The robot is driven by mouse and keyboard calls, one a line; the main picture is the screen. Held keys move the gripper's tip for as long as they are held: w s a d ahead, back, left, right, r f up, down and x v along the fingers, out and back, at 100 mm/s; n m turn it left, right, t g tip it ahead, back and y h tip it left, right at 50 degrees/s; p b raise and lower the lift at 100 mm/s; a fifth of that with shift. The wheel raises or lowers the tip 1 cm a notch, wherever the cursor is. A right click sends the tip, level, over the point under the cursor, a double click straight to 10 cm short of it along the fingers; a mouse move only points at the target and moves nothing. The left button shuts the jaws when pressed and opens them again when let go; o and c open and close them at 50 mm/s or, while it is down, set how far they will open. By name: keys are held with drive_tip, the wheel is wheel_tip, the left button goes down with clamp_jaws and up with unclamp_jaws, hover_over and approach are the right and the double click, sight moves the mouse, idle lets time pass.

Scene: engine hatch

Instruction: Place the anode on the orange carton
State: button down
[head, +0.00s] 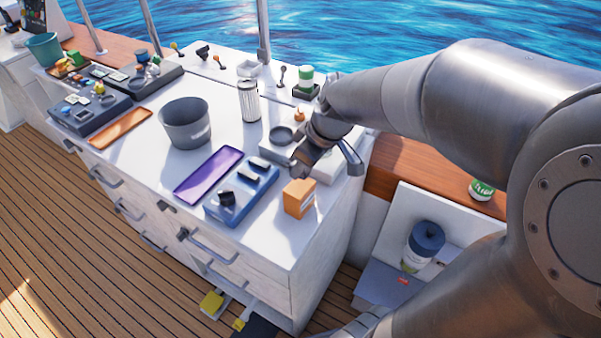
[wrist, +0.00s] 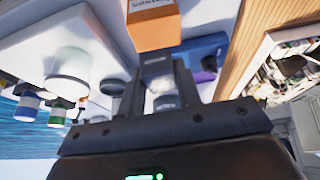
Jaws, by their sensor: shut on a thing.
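The orange carton (head: 299,198) stands upright at the front right corner of the white counter. It also shows at the top of the wrist view (wrist: 153,28), beyond my fingertips. My gripper (head: 318,160) is above the counter, just behind the carton in the head view. The held piece looks apart from the carton.
A blue tray (head: 240,205) with dark parts lies left of the carton, beside a purple tray (head: 208,174). A white slab (head: 327,170) lies behind the carton. A grey bucket (head: 186,126) and a white filter (head: 249,101) stand further left. The counter's edge is close to the carton.

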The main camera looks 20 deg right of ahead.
sight(301, 176)
drive_tip(key=shift+w+a+f, duration=0.1)
drive_tip(key=shift+f, duration=1.95)
drive_tip(key=shift+f, duration=0.15)
drive_tip(key=c, duration=1.1)
unclamp_jaws()
drive_tip(key=shift+o, duration=0.2)
drive_tip(key=v, duration=1.1)
drive_tip(key=s+a+r+m+t+h, duration=0.1)
drive_tip(key=s+r+m+t+h, duration=0.1)
drive_tip(key=s+m, duration=0.7)
drive_tip(key=shift+s+h, duration=0.6)
drive_tip(key=shift+s, duration=0.3)
